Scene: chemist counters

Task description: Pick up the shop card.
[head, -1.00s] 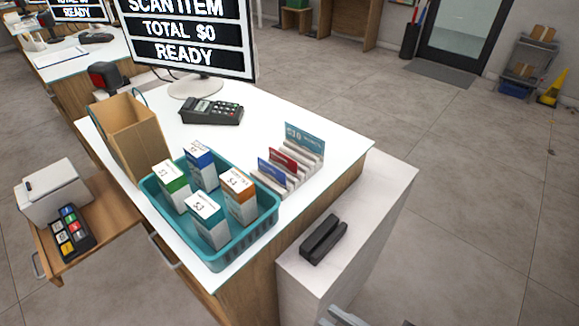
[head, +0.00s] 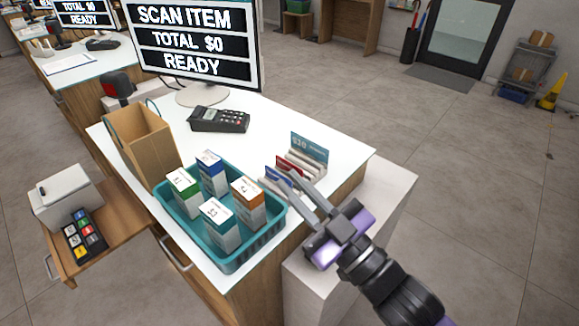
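A small white stepped rack (head: 322,180) on the counter holds upright cards: a teal card (head: 309,147) at the back, a red card (head: 289,164) in the middle and a blue card (head: 275,174) in front. I cannot tell which is the shop card. My gripper (head: 279,177) reaches in from the lower right, its two fingers apart with the tips at the front of the rack, by the blue card. The fingers hide part of the blue card and the rack. I cannot tell whether they touch a card.
A teal basket (head: 232,262) with several small boxes stands just left of my gripper. A paper bag (head: 143,145), a card terminal (head: 218,120) and a monitor (head: 195,45) stand farther back. The counter (head: 270,122) is clear behind the rack.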

